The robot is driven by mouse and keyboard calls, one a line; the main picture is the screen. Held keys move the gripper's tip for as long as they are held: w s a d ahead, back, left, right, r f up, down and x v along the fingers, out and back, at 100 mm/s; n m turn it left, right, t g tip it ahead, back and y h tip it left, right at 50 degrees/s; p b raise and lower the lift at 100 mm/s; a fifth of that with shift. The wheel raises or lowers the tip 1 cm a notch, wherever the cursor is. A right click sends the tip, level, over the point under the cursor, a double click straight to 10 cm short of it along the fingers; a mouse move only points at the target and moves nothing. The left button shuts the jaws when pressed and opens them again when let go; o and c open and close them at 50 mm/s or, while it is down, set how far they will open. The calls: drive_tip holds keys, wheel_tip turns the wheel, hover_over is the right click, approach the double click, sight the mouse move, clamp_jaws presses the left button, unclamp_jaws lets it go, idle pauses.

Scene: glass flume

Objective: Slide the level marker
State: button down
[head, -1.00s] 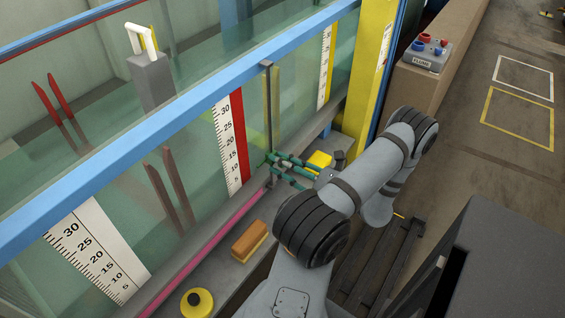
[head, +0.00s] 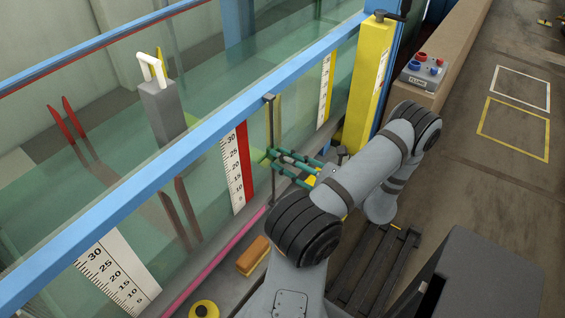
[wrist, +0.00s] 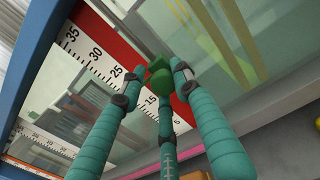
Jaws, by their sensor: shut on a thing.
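The level marker is a small green piece; in the wrist view the green marker (wrist: 160,78) sits between my fingertips. In the head view it is mostly hidden by the fingers at the dark vertical rod (head: 270,122), in front of the glass. My gripper (head: 272,157) has teal fingers and is shut on the marker; in the wrist view the fingertips (wrist: 157,84) close around it from both sides. The white scale with a red band (head: 234,165) stands left of the rod; it also shows in the wrist view (wrist: 98,64). The marker overlaps its edge there, covering some figures.
The blue rail (head: 170,128) runs along the flume's glass wall. An orange-brown block (head: 253,256), a yellow round object (head: 204,309) and a pink tube (head: 215,262) lie below. A yellow post (head: 368,90) and the FLUME control box (head: 424,72) stand at the right.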

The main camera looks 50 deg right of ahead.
drive_tip(key=shift+s+d+r+h, duration=0.2)
drive_tip(key=shift+d+r+h, duration=0.1)
drive_tip(key=shift+d+r, duration=0.25)
drive_tip(key=c, duration=1.5)
unclamp_jaws()
drive_tip(key=s, duration=1.1)
drive_tip(key=shift+s+a, duration=0.15)
drive_tip(key=shift+s, duration=0.25)
drive_tip(key=shift+f, duration=0.1)
